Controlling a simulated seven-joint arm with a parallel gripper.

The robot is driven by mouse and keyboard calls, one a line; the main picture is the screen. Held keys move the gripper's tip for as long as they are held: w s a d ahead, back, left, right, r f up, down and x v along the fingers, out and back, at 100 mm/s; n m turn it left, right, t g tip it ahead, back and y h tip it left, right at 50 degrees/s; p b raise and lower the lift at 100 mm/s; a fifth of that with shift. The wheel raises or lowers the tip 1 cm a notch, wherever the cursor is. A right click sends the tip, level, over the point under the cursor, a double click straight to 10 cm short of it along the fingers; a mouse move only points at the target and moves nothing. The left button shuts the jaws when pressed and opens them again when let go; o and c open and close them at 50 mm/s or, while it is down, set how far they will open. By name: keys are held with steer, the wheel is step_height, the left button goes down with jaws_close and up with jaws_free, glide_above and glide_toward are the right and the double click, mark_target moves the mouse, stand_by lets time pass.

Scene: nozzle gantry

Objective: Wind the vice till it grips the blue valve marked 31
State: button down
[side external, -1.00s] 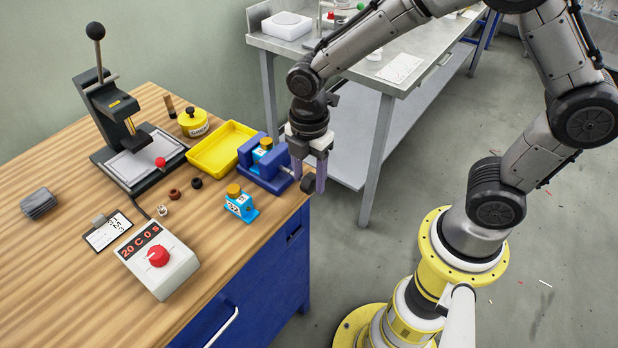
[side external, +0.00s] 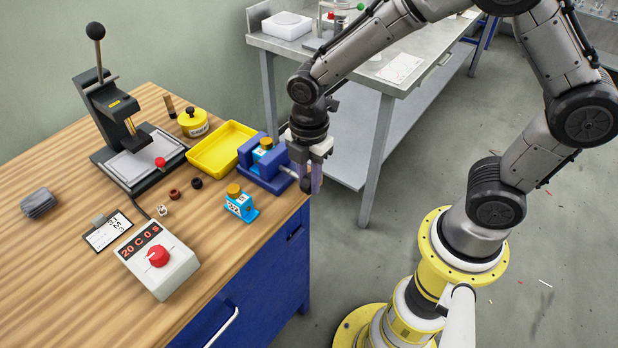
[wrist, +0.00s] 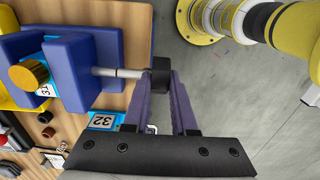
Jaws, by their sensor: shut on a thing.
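The blue vice (side external: 270,178) stands at the table's right corner, and it also shows in the wrist view (wrist: 88,72). The blue valve marked 31 (side external: 262,151), with an orange-yellow cap, sits upright between its jaws; its label shows in the wrist view (wrist: 46,89). I cannot tell whether both jaws touch it. A metal screw runs from the vice to a black knob (wrist: 160,66) beyond the table edge. My gripper (side external: 309,183), with purple fingers, is shut on this knob; the fingers also show in the wrist view (wrist: 165,88).
A second blue valve, marked 32 (side external: 240,205), stands on the table in front of the vice. A yellow tray (side external: 222,150) lies behind the vice. A control box with a red dial (side external: 160,262) and a lever press (side external: 120,125) stand further left.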

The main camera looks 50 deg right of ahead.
steer(key=shift+d+y, duration=0.15)
steer(key=shift+y, duration=0.85)
steer(key=shift+d+y, duration=0.15)
steer(key=shift+y, duration=0.85)
steer(key=c, duration=0.7)
jaws_free()
steer(key=shift+r, duration=0.15)
steer(key=v, duration=1.3)
steer(key=shift+d+r, duration=0.15)
steer(key=shift+r, duration=0.15)
